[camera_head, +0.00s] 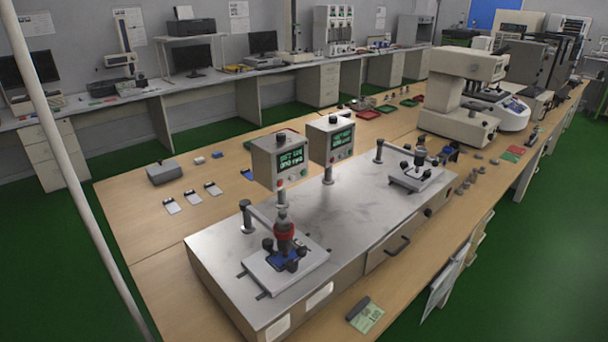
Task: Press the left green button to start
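Two white control boxes stand on posts on the metal-topped test bench (345,225). The left control box (265,160) has a lit screen with green text (291,159). Small buttons sit below this screen; a reddish one is at its left and a small greenish one (304,172) at its right, too small to tell clearly. The right control box (318,143) has a similar screen (342,138) and small buttons below it. Neither of my grippers is in view.
A test fixture with a red collar (284,231) stands at the bench's near left, and another fixture (418,165) at its far right. A grey box (163,172) and several small pieces lie on the wooden table (130,205). Green floor (540,250) is clear at right.

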